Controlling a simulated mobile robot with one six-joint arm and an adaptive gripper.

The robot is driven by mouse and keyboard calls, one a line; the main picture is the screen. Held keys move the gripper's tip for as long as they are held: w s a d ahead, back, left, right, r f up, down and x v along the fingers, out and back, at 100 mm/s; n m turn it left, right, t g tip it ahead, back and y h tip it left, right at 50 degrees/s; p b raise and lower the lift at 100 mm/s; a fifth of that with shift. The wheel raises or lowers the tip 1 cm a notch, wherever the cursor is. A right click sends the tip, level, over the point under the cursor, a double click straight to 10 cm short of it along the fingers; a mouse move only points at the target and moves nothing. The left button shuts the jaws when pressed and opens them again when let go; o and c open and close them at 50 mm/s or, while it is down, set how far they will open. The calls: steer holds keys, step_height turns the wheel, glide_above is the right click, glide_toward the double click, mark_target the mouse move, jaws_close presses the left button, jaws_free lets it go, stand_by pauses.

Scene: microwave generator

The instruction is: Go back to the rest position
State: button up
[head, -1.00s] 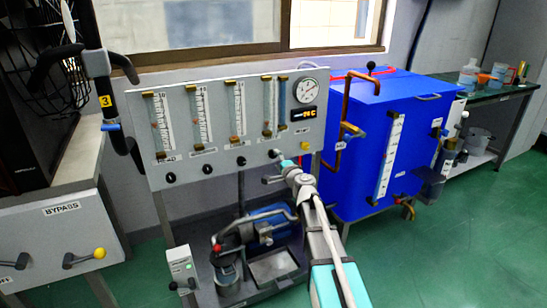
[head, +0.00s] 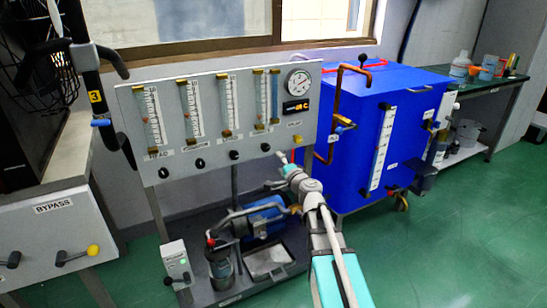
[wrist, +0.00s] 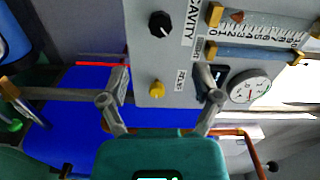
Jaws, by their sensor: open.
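My gripper (head: 281,172) is at the end of my arm in the head view, in front of the lower right part of the grey instrument panel (head: 215,150). In the wrist view my gripper (wrist: 163,88) has its two fingers spread apart with nothing between them. A yellow knob (wrist: 157,89) on the panel shows between the fingers, beyond them; I cannot tell the exact gap. A black knob (wrist: 160,25) labelled CAVITY is above it in the wrist view.
A blue tank (head: 350,110) with copper pipes stands right of the panel. A pump (head: 262,218) sits below the panel. A BYPASS cabinet (head: 55,228) with levers is at the left. A green-topped bench (head: 480,88) is at the back right. Green floor (head: 455,225) is clear at the right.

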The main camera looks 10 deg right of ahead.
steer(key=s+a+f+n+g+y+p, duration=0.3)
steer(key=s+a+f+n+g, duration=0.4)
steer(key=s+a+n+g, duration=0.3)
steer(key=s+d+f+n+g+h+p, duration=0.2)
steer(key=s+d+f+g+h, duration=0.15)
steer(key=s, duration=0.45)
steer(key=s+d+f+n+g+h+p, duration=0.15)
steer(key=s+d+g+h, duration=0.3)
steer(key=s, duration=0.45)
step_height(320, 180, up, 38)
steer(key=p, duration=3.7)
steer(key=shift+w+a+f+t, duration=0.15)
steer(key=shift+a+f+t, duration=0.15)
steer(key=shift+a, duration=0.1)
